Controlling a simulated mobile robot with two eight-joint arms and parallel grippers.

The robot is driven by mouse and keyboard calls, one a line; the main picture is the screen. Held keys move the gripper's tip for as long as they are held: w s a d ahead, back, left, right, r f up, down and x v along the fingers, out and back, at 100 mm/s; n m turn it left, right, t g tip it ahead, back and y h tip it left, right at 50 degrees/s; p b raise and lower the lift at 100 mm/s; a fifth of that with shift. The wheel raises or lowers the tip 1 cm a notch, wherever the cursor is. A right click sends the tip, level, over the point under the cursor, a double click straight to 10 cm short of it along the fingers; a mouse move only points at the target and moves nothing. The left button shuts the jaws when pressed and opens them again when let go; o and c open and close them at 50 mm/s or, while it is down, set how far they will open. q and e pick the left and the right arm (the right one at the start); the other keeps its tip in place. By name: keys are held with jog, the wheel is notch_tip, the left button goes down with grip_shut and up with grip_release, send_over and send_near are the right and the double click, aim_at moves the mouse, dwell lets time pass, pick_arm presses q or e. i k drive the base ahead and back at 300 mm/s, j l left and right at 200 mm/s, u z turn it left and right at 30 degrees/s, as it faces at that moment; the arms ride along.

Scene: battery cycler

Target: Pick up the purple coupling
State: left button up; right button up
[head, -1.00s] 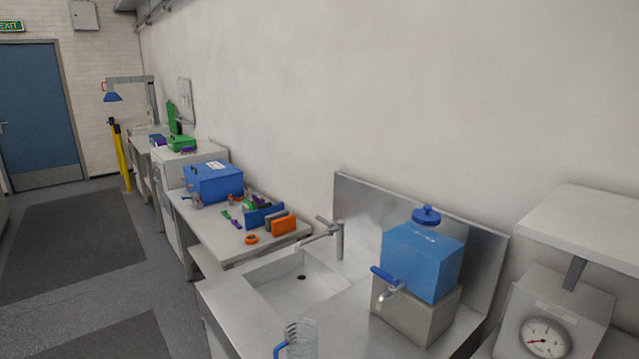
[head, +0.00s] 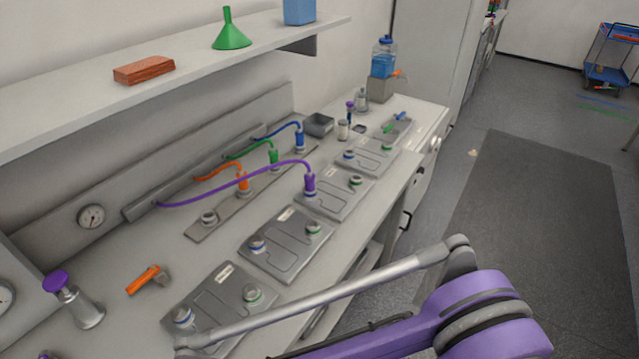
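The purple coupling (head: 310,184) stands upright on the left port of a flat grey plate (head: 338,201) on the bench. A purple hose (head: 245,177) runs from its top in an arch back to the grey rail (head: 190,186). It is fully in view, and no gripper is near it. One of my arms, purple and grey, crosses the bottom right of the head view, in front of the bench edge. Neither gripper's fingertips can be seen.
Orange (head: 242,182), green (head: 274,157) and blue (head: 299,137) couplings stand on a strip behind the plates. An orange-handled tool (head: 148,280) lies at left; a purple-topped metal cylinder (head: 86,308) stands near it. A shelf (head: 180,75) overhangs the back. The floor at right is open.

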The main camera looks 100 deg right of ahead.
aim_at(310, 178)
jog(key=z, duration=3.35)
jog(key=i+l+u, duration=0.1)
jog(key=u, duration=0.3)
jog(key=i+l+u, duration=0.1)
jog(key=u, duration=0.3)
jog(key=i+l+u, duration=0.1)
jog(key=u, duration=0.3)
jog(key=i+l+u, duration=0.25)
jog(key=l, duration=0.25)
jog(key=l+u, duration=0.25)
jog(key=l, duration=0.25)
jog(key=i+l, duration=0.1)
jog(key=l, duration=0.6)
jog(key=i+l+u, duration=0.1)
jog(key=l, duration=0.55)
